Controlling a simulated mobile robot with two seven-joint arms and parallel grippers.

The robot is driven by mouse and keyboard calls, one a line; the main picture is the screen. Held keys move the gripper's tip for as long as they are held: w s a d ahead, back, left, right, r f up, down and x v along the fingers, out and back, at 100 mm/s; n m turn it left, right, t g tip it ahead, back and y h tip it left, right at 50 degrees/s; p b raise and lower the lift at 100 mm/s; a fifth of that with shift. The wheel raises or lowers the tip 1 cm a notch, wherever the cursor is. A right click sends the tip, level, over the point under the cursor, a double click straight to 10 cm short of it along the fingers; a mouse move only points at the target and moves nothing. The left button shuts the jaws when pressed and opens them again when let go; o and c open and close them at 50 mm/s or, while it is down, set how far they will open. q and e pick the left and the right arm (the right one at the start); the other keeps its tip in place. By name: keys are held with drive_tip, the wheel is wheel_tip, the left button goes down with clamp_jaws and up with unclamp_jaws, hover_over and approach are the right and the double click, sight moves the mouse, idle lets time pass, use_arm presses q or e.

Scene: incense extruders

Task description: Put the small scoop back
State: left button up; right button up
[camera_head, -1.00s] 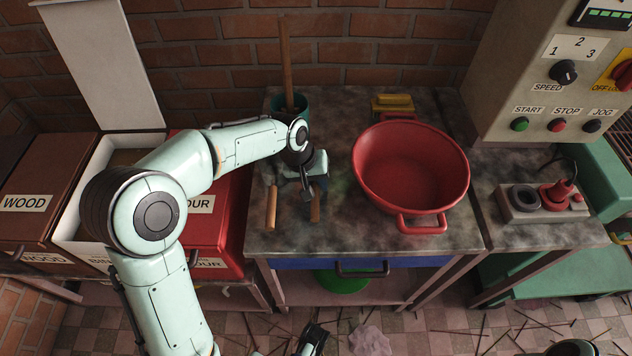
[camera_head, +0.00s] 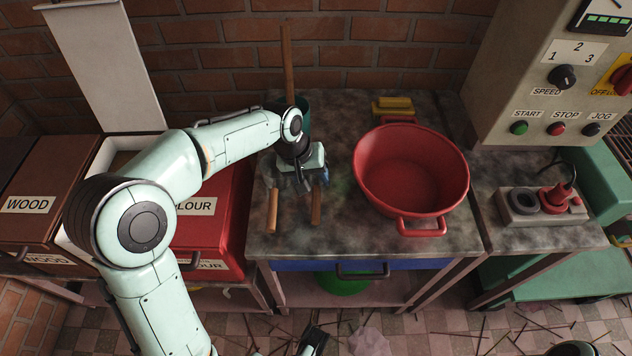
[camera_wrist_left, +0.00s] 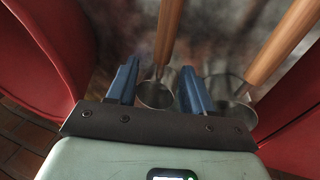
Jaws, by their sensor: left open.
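Two metal scoops with wooden handles lie on the worktop, one (camera_head: 272,210) on the left and one (camera_head: 316,207) on the right, in the head view. My left gripper (camera_head: 297,182) is over their bowl ends and partly hides them. In the left wrist view my left gripper (camera_wrist_left: 160,88) is open. The smaller-looking scoop (camera_wrist_left: 157,92) has its bowl between the blue fingers in the picture. The larger-looking scoop (camera_wrist_left: 232,90) is outside the right finger. Whether the fingers touch either scoop cannot be told.
A red basin (camera_head: 411,172) stands right of the scoops, and a red flour bin (camera_head: 228,220) left of the table. A green pot (camera_head: 303,108) with a wooden stick and a yellow-topped item (camera_head: 393,104) stand behind. The worktop's front strip (camera_head: 350,242) is clear.

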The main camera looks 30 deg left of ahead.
use_arm(q)
drive_tip(key=p+v, duration=0.1)
drive_tip(key=v, duration=0.7)
idle(0.4)
